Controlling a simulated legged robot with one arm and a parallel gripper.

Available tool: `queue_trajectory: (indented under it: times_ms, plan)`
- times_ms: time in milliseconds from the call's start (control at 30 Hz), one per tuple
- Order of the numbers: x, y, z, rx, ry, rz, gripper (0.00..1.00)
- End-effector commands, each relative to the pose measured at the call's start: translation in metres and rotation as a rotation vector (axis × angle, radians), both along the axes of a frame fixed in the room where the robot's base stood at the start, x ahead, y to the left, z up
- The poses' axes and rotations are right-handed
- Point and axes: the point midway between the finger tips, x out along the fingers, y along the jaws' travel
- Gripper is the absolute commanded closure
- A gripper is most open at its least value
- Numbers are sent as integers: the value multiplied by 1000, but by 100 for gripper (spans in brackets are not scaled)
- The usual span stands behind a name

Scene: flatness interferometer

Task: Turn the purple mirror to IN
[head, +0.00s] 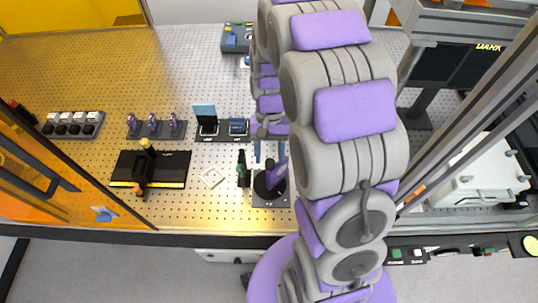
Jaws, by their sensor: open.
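A purple mirror (277,174) stands tilted on a round black mount, which sits on a dark base plate (270,201) near the table's front edge, left of my arm. Any IN marking on the mount is too small to read.
A dark green upright part (241,169) stands close left of the mirror mount. Orange panels and a frame post border the perforated table.

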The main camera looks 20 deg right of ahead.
Motion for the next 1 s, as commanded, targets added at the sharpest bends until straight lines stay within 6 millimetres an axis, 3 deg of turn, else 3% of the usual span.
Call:
queue_trajectory:
  times_ms: [600,800,1000]
  plan:
    - [44,-17,113,0,-1,0,45]
    - [54,-20,137,0,1,0,45]
    - [58,-22,147,0,0,0,45]
